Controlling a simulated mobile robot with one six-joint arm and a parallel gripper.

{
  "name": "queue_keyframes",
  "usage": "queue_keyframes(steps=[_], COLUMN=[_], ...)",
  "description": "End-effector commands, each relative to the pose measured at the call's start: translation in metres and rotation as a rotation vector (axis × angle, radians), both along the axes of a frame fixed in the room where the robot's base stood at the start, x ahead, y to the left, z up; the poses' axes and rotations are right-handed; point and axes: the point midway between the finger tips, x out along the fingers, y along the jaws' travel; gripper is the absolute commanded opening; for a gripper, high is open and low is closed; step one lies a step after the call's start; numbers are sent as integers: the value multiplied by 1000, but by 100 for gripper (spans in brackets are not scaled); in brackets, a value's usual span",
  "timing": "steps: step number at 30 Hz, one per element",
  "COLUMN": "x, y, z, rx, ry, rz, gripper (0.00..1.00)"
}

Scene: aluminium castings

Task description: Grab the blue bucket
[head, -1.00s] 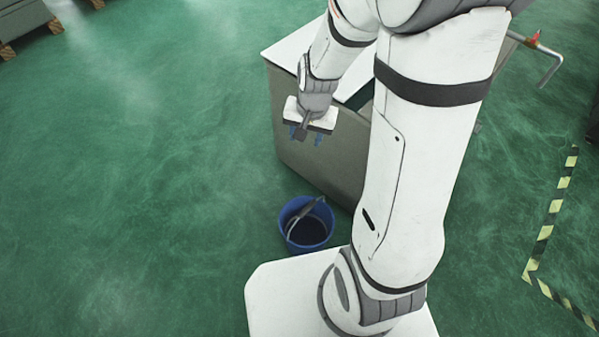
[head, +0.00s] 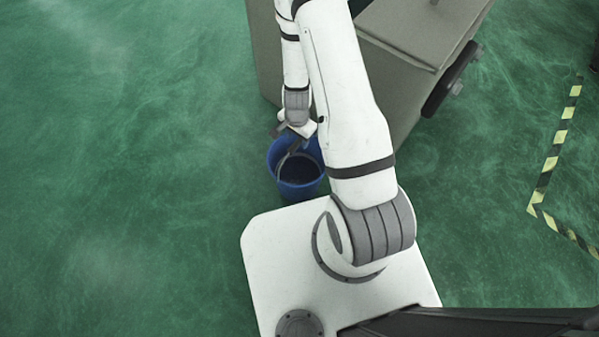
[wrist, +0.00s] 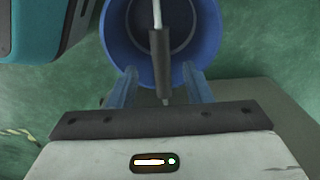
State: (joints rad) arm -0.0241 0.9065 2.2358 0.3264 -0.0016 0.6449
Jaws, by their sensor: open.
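The blue bucket (head: 299,191) stands upright on the green floor, just in front of my white base. Its wire handle (head: 288,158) is raised on the near-left side in the head view. My gripper (head: 294,137) is above the bucket's far rim, with the jaws partly hidden by the wrist. In the wrist view the bucket (wrist: 124,40) fills the top middle. The handle's dark grip (wrist: 159,60) lies between the two blue fingers of my open gripper (wrist: 160,76), with a gap on each side. I cannot tell the exact height difference.
A large grey-beige cabinet (head: 408,48) stands behind and right of the bucket, close to my arm. A teal and dark object (wrist: 35,35) shows at the wrist view's top left. Yellow-black floor tape (head: 553,150) runs at right. The floor left of the bucket is clear.

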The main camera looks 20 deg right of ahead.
Motion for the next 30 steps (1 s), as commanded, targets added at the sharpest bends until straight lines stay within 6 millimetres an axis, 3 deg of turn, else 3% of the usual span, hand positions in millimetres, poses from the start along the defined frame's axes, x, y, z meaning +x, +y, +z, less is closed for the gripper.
queue_keyframes(steps=[1,8,18,30], x=[0,1,5,5], y=[0,0,-2,-1], z=[-9,-20,-62,-62], rx=[0,0,1,1], ry=[0,1,1,1], rz=[0,1,4,4], gripper=[45,45,45,45])
